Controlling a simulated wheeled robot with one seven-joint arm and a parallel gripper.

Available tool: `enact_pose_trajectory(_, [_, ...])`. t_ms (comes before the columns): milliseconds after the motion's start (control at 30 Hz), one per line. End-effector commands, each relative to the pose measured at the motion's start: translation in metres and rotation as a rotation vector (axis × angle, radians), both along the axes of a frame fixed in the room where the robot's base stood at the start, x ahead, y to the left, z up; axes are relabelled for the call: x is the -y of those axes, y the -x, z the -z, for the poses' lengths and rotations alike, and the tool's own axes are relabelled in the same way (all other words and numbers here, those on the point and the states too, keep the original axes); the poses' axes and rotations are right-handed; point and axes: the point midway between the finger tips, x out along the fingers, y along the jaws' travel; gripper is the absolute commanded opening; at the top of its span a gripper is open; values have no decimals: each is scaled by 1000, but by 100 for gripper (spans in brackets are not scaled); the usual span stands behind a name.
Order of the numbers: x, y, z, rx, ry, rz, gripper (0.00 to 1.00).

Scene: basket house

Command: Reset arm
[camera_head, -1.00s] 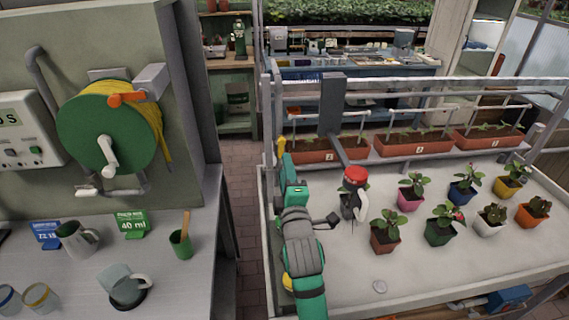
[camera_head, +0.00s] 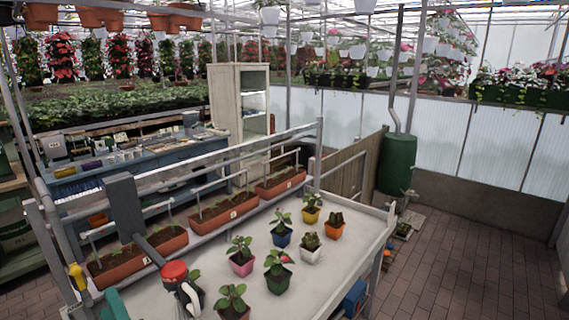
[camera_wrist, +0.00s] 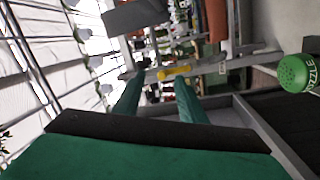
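My gripper (camera_wrist: 158,82) shows in the wrist view as two green fingers standing apart with nothing held between them. A small yellow piece (camera_wrist: 173,72) shows beyond the fingertips, apart from them as far as I can tell. In the head view only a green part of my arm (camera_head: 114,306) shows at the bottom left edge, beside the white plant bench (camera_head: 325,275).
Potted plants, including a pink pot (camera_head: 242,264) and an orange pot (camera_head: 334,230), stand on the bench. A red-topped device (camera_head: 174,272) is close to my arm. A green nozzle head (camera_wrist: 297,73) is at the wrist view's right. Brick floor (camera_head: 460,260) lies clear at right.

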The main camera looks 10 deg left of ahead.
Motion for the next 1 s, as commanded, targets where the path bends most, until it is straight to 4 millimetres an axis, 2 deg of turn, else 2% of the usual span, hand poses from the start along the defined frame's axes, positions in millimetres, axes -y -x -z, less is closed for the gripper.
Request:
enact_pose_trajectory(300, [85,-11,56,-306,-296,174,38])
enact_pose_trajectory(567, [163,1,113,-500,-500,333,38])
enact_pose_trajectory(767, [224,27,158,-617,-633,459,38])
enact_pose_trajectory(1000, [297,76,203,-720,-758,608,38])
